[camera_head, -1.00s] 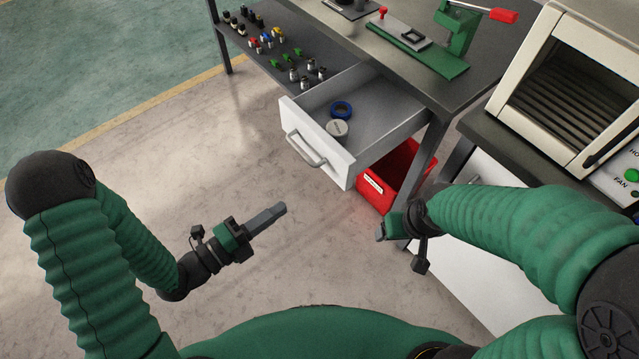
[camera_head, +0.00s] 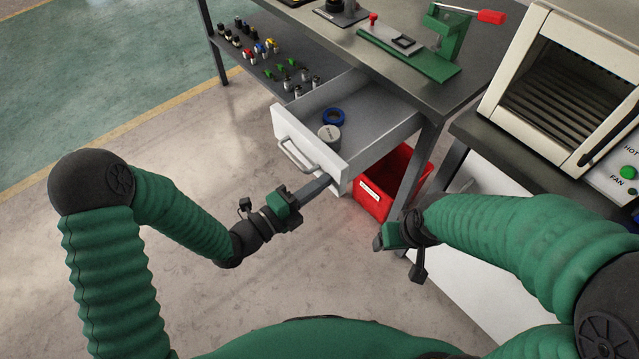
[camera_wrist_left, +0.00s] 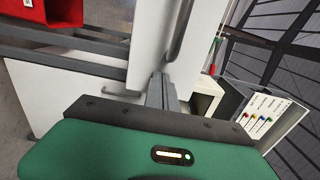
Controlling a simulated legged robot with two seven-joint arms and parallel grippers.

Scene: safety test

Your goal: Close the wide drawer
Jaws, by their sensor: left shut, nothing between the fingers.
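The wide drawer (camera_head: 312,157) is white and hangs open under the dark workbench. It holds a blue ring (camera_head: 333,117) and a grey round can (camera_head: 329,134). Its bar handle (camera_head: 297,156) is on the front face. My left gripper (camera_head: 322,183) is shut and empty, with its fingertips at the lower front of the drawer near the handle. I cannot tell if they touch it. The left wrist view shows the shut fingers (camera_wrist_left: 161,92) before the white drawer front (camera_wrist_left: 135,45). My right gripper (camera_head: 385,240) is low beside the bench leg; its fingers are mostly hidden.
A red bin (camera_head: 372,198) stands on the floor below the drawer. The bench top (camera_head: 400,75) carries a green press (camera_head: 440,45). A lower shelf (camera_head: 262,72) holds several small parts. A cream oven (camera_head: 560,80) stands at the right. The floor at the left is clear.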

